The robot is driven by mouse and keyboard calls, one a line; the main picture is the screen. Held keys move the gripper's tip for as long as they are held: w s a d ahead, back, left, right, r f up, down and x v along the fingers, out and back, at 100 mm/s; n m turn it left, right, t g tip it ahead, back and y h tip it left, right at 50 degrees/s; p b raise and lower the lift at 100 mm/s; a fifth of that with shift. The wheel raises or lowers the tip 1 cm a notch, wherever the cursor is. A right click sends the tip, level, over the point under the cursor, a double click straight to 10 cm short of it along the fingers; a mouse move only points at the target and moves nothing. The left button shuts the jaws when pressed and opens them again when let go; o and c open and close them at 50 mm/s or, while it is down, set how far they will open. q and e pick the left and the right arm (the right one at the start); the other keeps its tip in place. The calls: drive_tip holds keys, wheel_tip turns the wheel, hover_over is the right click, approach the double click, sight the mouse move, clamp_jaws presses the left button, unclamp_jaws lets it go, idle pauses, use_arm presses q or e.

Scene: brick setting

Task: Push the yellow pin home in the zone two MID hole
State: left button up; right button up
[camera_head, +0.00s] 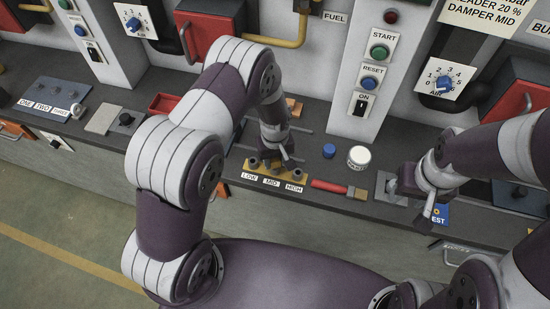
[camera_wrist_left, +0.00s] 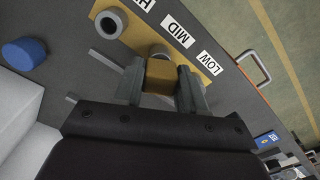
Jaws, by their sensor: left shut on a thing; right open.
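The yellow rack (camera_head: 275,179) has LOW, MID and HIGH labels and grey collars along it. It also shows in the left wrist view (camera_wrist_left: 203,53). My left gripper (camera_head: 277,158) is over the rack near the middle. In the left wrist view my left gripper (camera_wrist_left: 161,88) is shut on a yellow-brown pin (camera_wrist_left: 160,76). The pin's top lies next to the grey MID collar (camera_wrist_left: 159,50); I cannot tell how deep it sits. The HIGH collar (camera_wrist_left: 110,23) stands clear; the LOW collar is mostly hidden by a finger. My right gripper (camera_head: 428,212) is open and empty at the right.
A blue cap (camera_head: 329,151), a white round tub (camera_head: 359,157) and a red-handled brush (camera_head: 338,188) lie right of the rack. The blue cap also shows in the left wrist view (camera_wrist_left: 24,53). A red tray (camera_head: 165,103) is at the left. Control panels rise behind the shelf.

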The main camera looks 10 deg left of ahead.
use_arm(q)
drive_tip(key=shift+f, duration=0.35)
drive_tip(key=o, duration=1.6)
drive_tip(key=shift+o, duration=0.2)
drive_tip(key=shift+r, duration=0.15)
wheel_tip(320, 180, up, 6)
drive_tip(key=p, duration=0.4)
